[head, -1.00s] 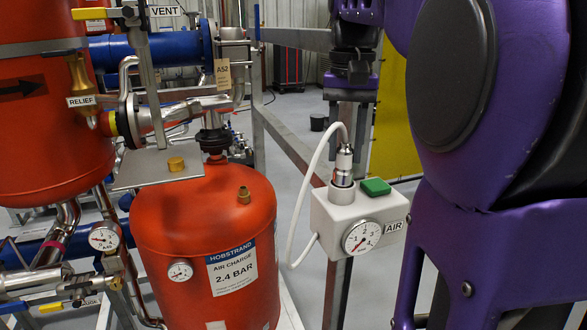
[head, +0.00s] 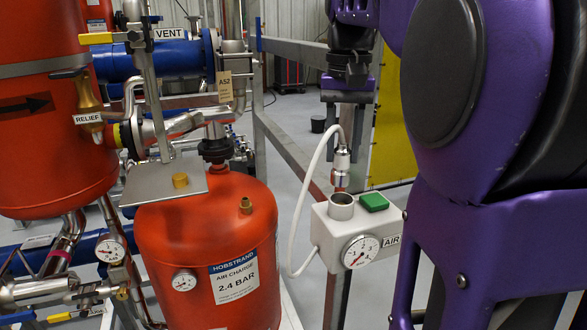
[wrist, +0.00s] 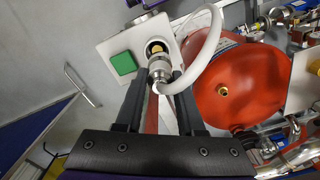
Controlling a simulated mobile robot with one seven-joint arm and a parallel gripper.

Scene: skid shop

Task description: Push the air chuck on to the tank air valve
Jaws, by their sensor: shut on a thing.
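The silver air chuck (head: 342,160) hangs upright just above the open round holder (head: 341,207) on the white air box. A white hose loops from its top to the box. My gripper (wrist: 160,75) is shut on the air chuck, with a dark finger on either side of it in the wrist view. The tank air valve (head: 246,205) is a small brass fitting standing up on top of the red air charge tank (head: 165,235), left of the chuck. The valve also shows in the wrist view (wrist: 223,91), right of my gripper, with nothing on it.
The white box (head: 320,222) carries a green button (head: 373,202) and a gauge (head: 361,252). A metal plate with a brass knob (head: 180,180) overhangs the tank's left. Pipes and a blue cylinder (head: 155,62) stand behind. The white hose (head: 298,205) lies between chuck and tank.

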